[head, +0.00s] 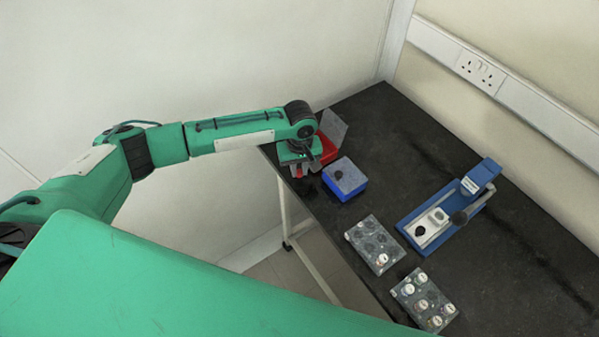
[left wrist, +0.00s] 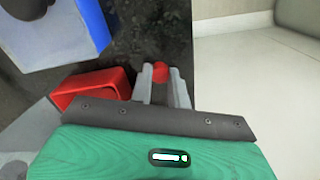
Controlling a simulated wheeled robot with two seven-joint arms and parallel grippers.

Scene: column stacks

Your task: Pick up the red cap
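The red cap (left wrist: 160,72) shows in the left wrist view as a small red piece between the tips of my left gripper (left wrist: 162,80). The grey fingers are close together, and the cap fills the gap between them. In the head view my left gripper (head: 304,170) points down at the table's far left edge, beside the red box. The wrist hides much of the fingers there, and how high the cap is above the table is unclear. My right gripper is in neither view.
An open red box (head: 328,150) with a grey lid stands beside the gripper; it also shows in the left wrist view (left wrist: 88,88). A blue box (head: 345,190), two clear trays (head: 352,236) (head: 402,292) with several caps, and a blue press (head: 408,226) stand on the black table (head: 520,260).

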